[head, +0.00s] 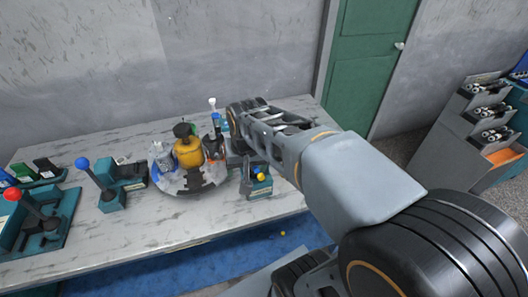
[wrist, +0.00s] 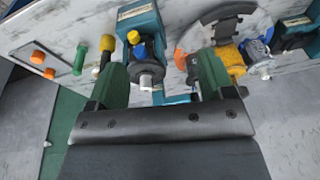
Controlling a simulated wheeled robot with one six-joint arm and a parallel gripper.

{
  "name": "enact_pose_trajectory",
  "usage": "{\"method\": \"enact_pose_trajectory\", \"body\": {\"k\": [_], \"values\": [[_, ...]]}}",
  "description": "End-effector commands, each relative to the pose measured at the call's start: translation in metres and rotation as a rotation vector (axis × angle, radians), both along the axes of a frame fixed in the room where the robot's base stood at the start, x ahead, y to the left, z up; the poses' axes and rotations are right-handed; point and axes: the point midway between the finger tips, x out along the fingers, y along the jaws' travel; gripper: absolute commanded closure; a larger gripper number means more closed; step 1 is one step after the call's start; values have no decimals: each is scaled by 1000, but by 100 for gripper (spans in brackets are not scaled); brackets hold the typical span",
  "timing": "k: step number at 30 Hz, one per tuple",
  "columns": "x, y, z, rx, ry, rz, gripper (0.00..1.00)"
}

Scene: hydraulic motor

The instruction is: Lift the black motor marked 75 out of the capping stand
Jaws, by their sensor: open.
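In the wrist view, a dark motor (wrist: 148,68) with a metal shaft end sits at the teal capping stand (wrist: 139,20), below a blue knob. No number is readable on it. My gripper (wrist: 160,66) is open, its two green fingers spread on the left and right of the motor with gaps at both sides. I cannot tell whether the fingers are level with it in depth. In the head view, my arm hides most of the stand and the motor in it.
A round tray (head: 190,185) left of my arm holds a silver motor (head: 161,156), a yellow motor (head: 187,151) and a dark one (head: 214,147). A teal fixture with a yellow knob (head: 260,177) stands near the table's front edge. Blue-knob (head: 82,163) and red-knob (head: 13,194) lever fixtures stand further left.

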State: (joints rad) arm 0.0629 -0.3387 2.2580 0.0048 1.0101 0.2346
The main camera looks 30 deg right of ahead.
Motion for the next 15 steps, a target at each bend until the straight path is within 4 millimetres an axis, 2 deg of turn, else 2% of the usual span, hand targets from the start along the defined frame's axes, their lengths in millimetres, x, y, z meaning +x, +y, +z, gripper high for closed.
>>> {"method": "enact_pose_trajectory", "body": {"k": [1,6,8,11,15], "values": [[17,-10,21,14,32,-86,20],[64,-43,47,52,120,-377,4],[76,-53,52,62,144,-460,0],[91,-68,56,71,175,-568,0],[102,-78,49,78,200,-649,0]]}}
